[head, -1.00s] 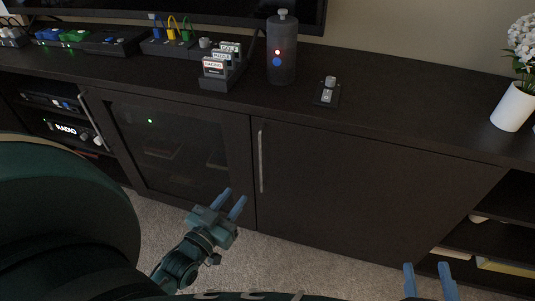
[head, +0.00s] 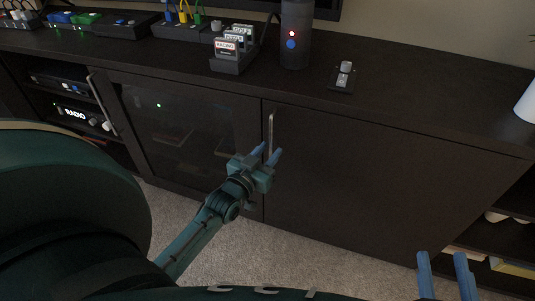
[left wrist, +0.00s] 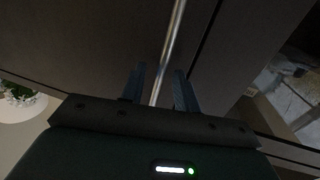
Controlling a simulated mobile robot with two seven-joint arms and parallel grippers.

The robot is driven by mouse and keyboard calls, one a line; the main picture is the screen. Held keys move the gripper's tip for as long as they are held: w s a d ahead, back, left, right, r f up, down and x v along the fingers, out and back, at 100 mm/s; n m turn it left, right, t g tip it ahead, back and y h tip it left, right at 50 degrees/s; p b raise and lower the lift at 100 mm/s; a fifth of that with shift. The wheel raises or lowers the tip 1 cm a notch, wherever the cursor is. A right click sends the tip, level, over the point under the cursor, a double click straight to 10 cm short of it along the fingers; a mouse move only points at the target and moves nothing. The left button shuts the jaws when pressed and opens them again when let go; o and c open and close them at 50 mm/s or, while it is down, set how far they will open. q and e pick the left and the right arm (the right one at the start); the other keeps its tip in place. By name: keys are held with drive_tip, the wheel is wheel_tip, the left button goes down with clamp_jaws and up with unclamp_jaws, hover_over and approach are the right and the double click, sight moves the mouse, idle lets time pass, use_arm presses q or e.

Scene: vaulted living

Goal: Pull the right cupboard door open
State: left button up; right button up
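The right cupboard door (head: 375,185) is a dark, flat panel and stands closed. Its vertical metal handle (head: 270,130) is near the door's left edge. My left gripper (head: 268,154) is at the lower end of the handle, with its blue fingers pointing up. In the left wrist view the handle bar (left wrist: 171,50) runs between the two spread fingers (left wrist: 160,90); I see gaps beside it, so it looks ungripped. My right gripper (head: 446,277) shows only its two parted blue fingers at the bottom right, away from the door handle, with nothing between them.
A glass-fronted left door (head: 180,130) with its own handle (head: 102,104) is beside it. Open shelves (head: 510,235) are at the right. A dark cylinder (head: 296,40), a cartridge rack (head: 232,55) and a small knob box (head: 343,77) stand on top. Carpet (head: 225,250) lies in front.

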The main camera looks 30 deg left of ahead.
use_arm(q)
clamp_jaws()
idle(0.6)
